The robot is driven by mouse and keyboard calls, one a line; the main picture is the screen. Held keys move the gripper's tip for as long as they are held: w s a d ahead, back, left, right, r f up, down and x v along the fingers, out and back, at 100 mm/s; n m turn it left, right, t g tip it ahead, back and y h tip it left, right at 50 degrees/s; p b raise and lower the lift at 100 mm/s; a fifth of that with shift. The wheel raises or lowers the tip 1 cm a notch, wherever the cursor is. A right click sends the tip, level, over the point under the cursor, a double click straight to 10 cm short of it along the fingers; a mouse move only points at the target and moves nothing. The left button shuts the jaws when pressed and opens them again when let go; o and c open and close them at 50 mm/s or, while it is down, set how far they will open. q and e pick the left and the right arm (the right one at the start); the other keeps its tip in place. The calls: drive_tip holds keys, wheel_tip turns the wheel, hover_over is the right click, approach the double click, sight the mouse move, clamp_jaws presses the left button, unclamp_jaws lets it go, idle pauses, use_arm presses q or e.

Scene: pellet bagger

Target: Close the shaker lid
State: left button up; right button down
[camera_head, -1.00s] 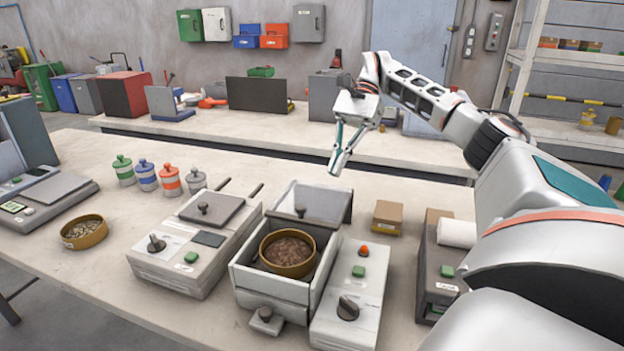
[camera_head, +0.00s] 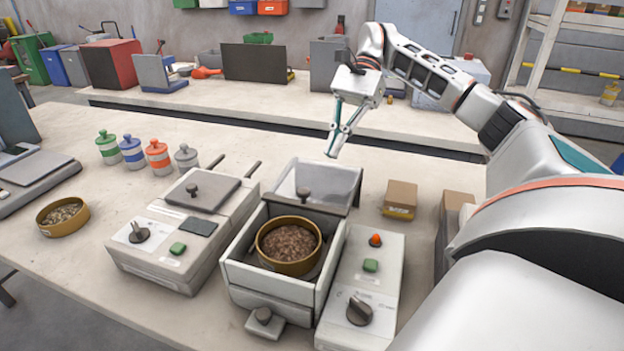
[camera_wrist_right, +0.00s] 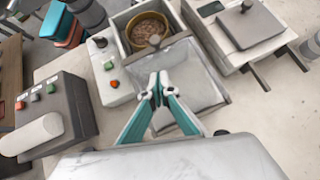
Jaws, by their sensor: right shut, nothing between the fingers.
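The shaker (camera_head: 237,273) is an open white box on the table with a round brass pan (camera_head: 289,249) of brown pellets inside. The lid also shows in the right wrist view (camera_wrist_right: 195,85), under my fingers. My right gripper (camera_head: 331,156) is shut and empty, above and behind the lid's top edge. In the right wrist view the right gripper (camera_wrist_right: 158,77) has its fingertips together in front of the lid; contact is not clear. My left gripper is not in view.
A control box (camera_head: 385,270) with a dark dial, green button and red knob stands right of the shaker. A lidded grey machine (camera_head: 160,262) stands to its left. A small brown carton (camera_head: 401,197) sits behind right. Several capped jars (camera_head: 132,152) stand behind left.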

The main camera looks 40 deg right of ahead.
sight(315, 192)
drive_tip(key=b+x, duration=0.1)
drive_tip(key=x, duration=0.4)
drive_tip(key=shift+d, duration=0.1)
drive_tip(key=shift+s+a+r, duration=0.1)
drive_tip(key=shift+s+a, duration=0.1)
drive_tip(key=shift+a, duration=0.75)
drive_tip(key=shift+s+a+r, duration=0.1)
drive_tip(key=shift+s+a, duration=0.1)
drive_tip(key=shift+a, duration=0.75)
drive_tip(key=s+a, duration=0.2)
drive_tip(key=a, duration=0.3)
drive_tip(key=s+a, duration=0.3)
drive_tip(key=a, duration=0.2)
drive_tip(key=s+a, duration=0.3)
drive_tip(key=a, duration=0.1)
drive_tip(key=shift+a, duration=0.4)
drive_tip(key=shift+f, duration=0.1)
drive_tip(key=shift+w, duration=0.1)
